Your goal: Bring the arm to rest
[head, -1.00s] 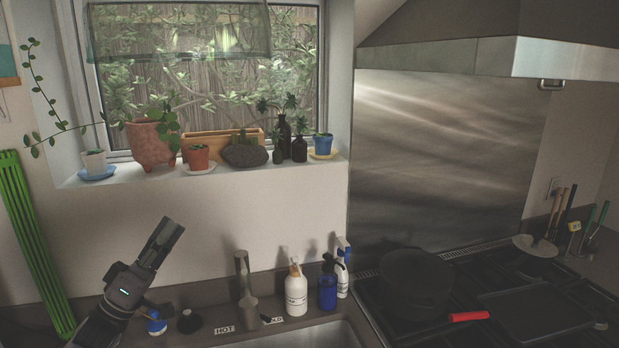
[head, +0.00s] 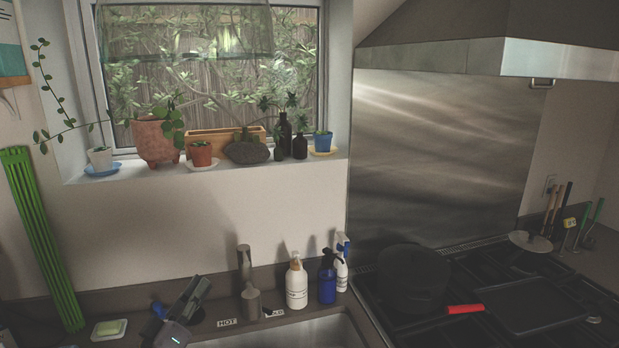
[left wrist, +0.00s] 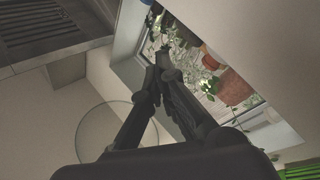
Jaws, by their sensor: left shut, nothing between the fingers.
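My left gripper (head: 192,292) is low at the bottom left of the head view, in front of the back edge of the counter and left of the faucet (head: 248,284). Its dark fingers point up and to the right. In the left wrist view the fingers (left wrist: 158,68) come together at the tips with nothing between them, so the gripper is shut and empty. My right gripper is not in either view.
The sink (head: 300,334) lies right of the gripper. A white bottle (head: 297,285) and a blue bottle (head: 327,286) stand behind it. A stove with a black pot (head: 412,278) is at the right. Potted plants line the windowsill (head: 225,172). A soap dish (head: 109,329) sits at the left.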

